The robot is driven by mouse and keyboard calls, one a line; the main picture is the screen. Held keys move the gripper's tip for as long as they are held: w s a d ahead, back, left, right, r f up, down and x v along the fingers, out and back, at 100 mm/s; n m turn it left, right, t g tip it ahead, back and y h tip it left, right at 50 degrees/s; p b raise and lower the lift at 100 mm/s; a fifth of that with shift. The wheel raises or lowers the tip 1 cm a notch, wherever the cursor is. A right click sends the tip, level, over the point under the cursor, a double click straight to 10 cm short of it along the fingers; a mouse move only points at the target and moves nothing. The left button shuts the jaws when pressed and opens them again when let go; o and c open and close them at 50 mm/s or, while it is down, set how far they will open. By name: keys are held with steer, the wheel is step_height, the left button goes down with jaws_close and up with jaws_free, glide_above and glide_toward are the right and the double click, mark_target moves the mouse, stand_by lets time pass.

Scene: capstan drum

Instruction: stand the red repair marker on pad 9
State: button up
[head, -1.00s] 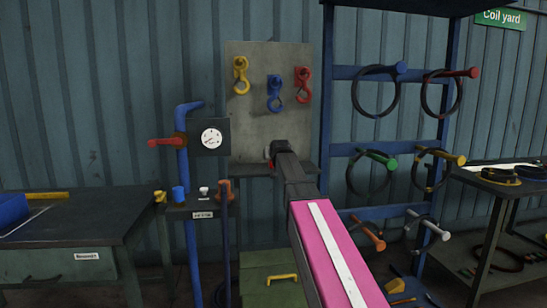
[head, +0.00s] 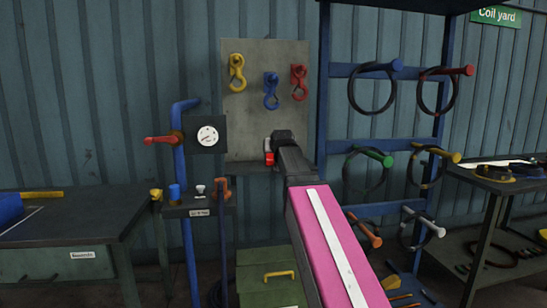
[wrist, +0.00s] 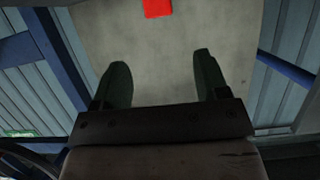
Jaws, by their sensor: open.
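A red block-like thing, probably the repair marker (head: 268,158), shows just left of and below the dark end of my arm in the head view. It is partly hidden by my gripper. In the wrist view the red thing (wrist: 157,8) is cut by the top edge, past the fingertips and laterally between them. My gripper (wrist: 160,68) is open, its two dark fingers apart with nothing between them. In the head view my gripper (head: 283,138) is in front of the lower part of the grey board; its fingers are hard to make out. I cannot identify pad 9.
The grey board (head: 260,112) holds yellow, blue and red hooks. A gauge (head: 207,135) and blue pipe with a red lever stand left of it. A blue rack (head: 325,100) with coils on coloured pegs stands close right. Benches are at both sides; a green chest (head: 268,285) is below.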

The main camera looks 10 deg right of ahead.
steer(key=s+f+g, duration=0.2)
steer(key=f, duration=0.7)
steer(key=s+f+g, duration=0.2)
steer(key=s+f, duration=0.1)
steer(key=f, duration=0.6)
steer(key=s+f+g, duration=0.4)
steer(key=s+f, duration=0.7)
steer(key=f, duration=0.4)
steer(key=s+f+g, duration=0.5)
steer(key=s+f, duration=0.7)
steer(key=f, duration=0.4)
steer(key=shift+a+f, duration=0.15)
steer(key=shift+f, duration=0.1)
steer(key=shift+o, duration=0.4)
steer(key=shift+s+f+g, duration=0.25)
steer(key=shift+s+g, duration=0.05)
